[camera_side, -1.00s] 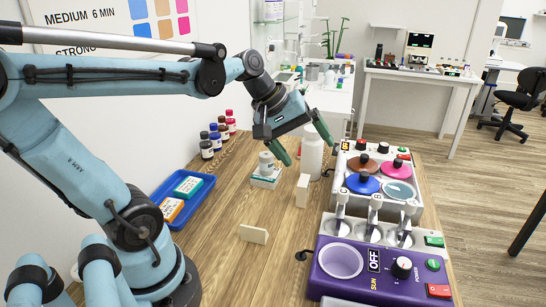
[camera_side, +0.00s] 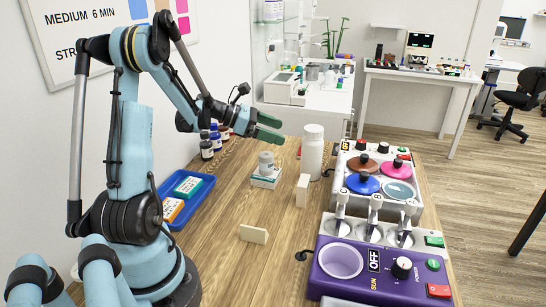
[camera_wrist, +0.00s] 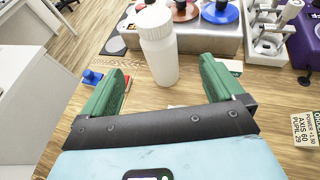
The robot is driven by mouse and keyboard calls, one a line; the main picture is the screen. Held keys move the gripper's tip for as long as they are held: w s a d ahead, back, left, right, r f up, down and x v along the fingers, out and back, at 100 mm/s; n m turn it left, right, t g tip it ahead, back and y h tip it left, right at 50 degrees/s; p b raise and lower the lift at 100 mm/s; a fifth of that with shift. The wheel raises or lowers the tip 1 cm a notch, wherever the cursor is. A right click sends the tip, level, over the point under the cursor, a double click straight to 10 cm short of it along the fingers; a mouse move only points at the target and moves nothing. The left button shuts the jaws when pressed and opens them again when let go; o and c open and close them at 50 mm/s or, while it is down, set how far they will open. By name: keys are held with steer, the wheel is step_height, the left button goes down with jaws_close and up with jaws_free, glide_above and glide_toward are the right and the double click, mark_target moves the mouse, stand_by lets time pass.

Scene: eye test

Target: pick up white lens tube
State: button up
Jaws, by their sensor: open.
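A tall white tube with a ribbed cap (camera_side: 313,150) stands upright on the wooden table, left of the lens machine. In the wrist view the white tube (camera_wrist: 159,48) stands beyond and between my green fingers, with its base in view. My gripper (camera_side: 272,128) is open and empty. In the side view it appears left of the tube's top, roughly level, with its fingers pointing right and apart from the tube. In the wrist view my gripper (camera_wrist: 165,85) spreads wider than the tube.
A grey-white jar (camera_side: 266,158) sits on a small box (camera_side: 265,181). A blue tray (camera_side: 205,196) and dark bottles (camera_side: 206,148) are at left. The machine (camera_side: 340,222) crowds the right.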

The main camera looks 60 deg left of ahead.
mark_target(313, 145)
steer(key=shift+a+f+x, duration=0.1)
steer(key=shift+f+x, duration=0.05)
steer(key=shift+x, duration=1.95)
steer(key=shift+a+f+x, duration=0.1)
steer(key=shift+f+x, duration=0.05)
steer(key=shift+x, duration=1.95)
steer(key=shift+f+x, duration=0.15)
steer(key=shift+x, duration=1.95)
steer(key=shift+s, duration=0.1)
steer(key=c, duration=1.1)
steer(key=shift+r, duration=0.1)
